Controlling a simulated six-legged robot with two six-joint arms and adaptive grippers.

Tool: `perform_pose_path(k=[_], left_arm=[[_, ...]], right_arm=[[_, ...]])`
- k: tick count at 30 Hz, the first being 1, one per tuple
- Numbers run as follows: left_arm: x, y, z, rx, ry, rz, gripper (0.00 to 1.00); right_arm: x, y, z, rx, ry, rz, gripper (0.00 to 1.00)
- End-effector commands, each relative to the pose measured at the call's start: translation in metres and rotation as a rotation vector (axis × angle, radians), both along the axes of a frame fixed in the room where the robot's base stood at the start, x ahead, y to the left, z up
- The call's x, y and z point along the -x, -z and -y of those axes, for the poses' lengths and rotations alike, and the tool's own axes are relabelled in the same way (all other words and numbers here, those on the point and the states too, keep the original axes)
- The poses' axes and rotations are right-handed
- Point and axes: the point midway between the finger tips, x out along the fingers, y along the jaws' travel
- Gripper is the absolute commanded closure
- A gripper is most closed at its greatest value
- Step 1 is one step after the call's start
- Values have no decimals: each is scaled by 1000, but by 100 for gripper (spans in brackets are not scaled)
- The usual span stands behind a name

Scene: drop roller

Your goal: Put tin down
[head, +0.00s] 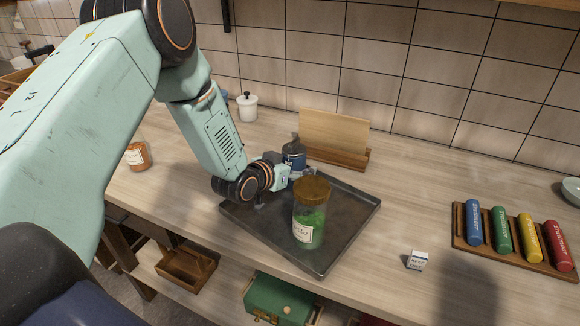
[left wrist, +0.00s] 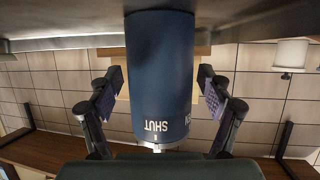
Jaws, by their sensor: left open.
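The tin is a dark blue cylinder (head: 294,155) standing upright at the back of the dark metal tray (head: 345,225). In the left wrist view, which is upside down, the tin (left wrist: 160,75) shows close up, with the word SHUT on its side. Its base meets the tray there. My left gripper (head: 287,174) is at the tin, low by the tray. Its fingers (left wrist: 160,100) are spread either side of the tin, with gaps between them and its sides. In the head view my wrist hides part of the tin. My right gripper is not in view.
A glass jar of green stuff with a brown lid (head: 312,212) stands on the tray, close to my left gripper. A wooden board on a stand (head: 333,135) is behind. Bare counter lies between.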

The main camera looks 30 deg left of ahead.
Motion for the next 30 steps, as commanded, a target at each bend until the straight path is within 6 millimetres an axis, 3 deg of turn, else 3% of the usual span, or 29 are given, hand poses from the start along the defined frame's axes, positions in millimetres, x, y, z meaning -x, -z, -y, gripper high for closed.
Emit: perform_pose_path(k=[5,18,30], left_arm=[[14,-9,-3,3,-4,0,21],[85,-39,-11,6,-4,1,21],[109,-48,-14,0,0,0,21]], right_arm=[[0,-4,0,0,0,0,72],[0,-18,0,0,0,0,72],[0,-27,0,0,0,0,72]])
